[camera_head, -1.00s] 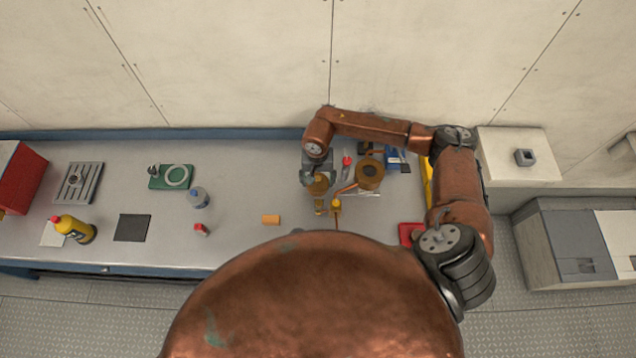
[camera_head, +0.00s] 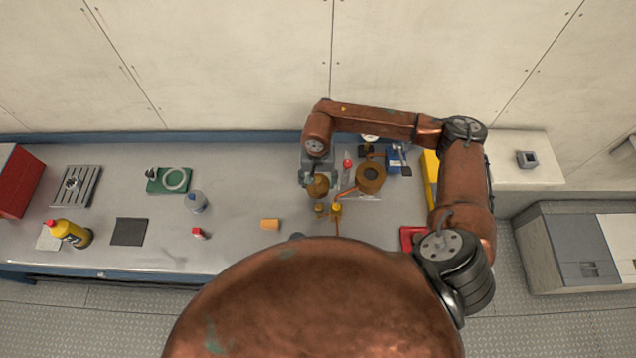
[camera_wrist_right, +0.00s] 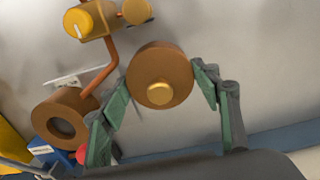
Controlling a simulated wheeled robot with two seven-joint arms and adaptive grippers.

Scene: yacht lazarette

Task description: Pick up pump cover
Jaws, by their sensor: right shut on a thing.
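The pump cover, a round copper-brown disc with a brass boss (camera_wrist_right: 160,76), sits between the fingers of my right gripper (camera_wrist_right: 160,82) in the right wrist view. The green fingers press on its opposite edges, so the gripper is shut on it. In the head view the cover (camera_head: 318,187) shows below my right wrist, over the bench; its gap to the surface is hard to tell. The fingers (camera_head: 310,181) are mostly hidden there. My left gripper is not in view.
A brown ring-shaped pump part (camera_head: 369,177) lies to the right of the cover. A yellow valve (camera_head: 336,208) on a copper pipe is close below it. The bench between is clear.

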